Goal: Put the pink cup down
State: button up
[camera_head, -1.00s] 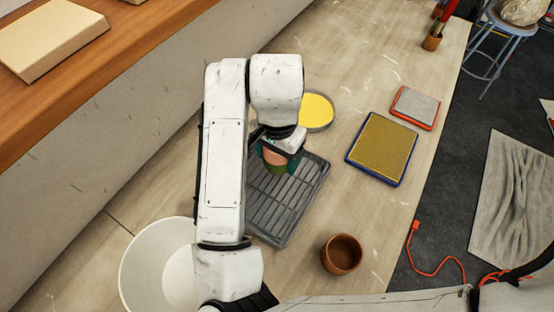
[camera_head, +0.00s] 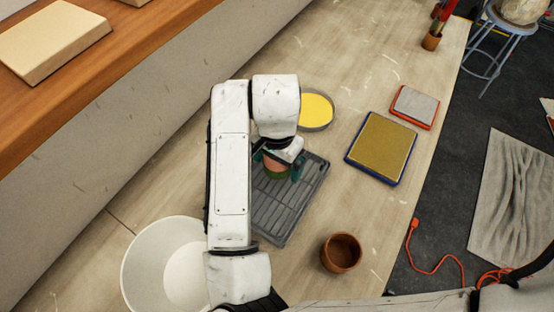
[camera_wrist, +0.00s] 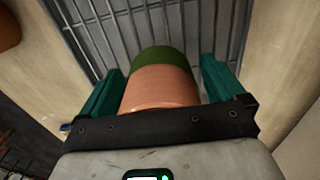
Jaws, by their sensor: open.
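The pink cup (camera_wrist: 160,88) has a salmon-pink body and a dark green band at its far end in the wrist view. It also shows in the head view (camera_head: 275,167), partly hidden by my arm. It is at the grey slatted rack (camera_head: 300,198), over its upper part. My gripper (camera_wrist: 158,85) has teal fingers, one on each side of the cup. They are spread, with a narrow gap visible beside the cup. I cannot tell whether the cup's base touches the rack.
A brown cup (camera_head: 341,253) stands right of the rack. A white bowl (camera_head: 140,268) is at lower left. A round dish of yellow (camera_head: 316,109) lies behind the rack. A blue-edged pad (camera_head: 381,146) and a red-edged pad (camera_head: 414,106) lie to the right.

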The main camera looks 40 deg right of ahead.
notch_tip(320, 180, up, 12)
jog(key=p, duration=0.6)
jog(key=shift+r, duration=0.2)
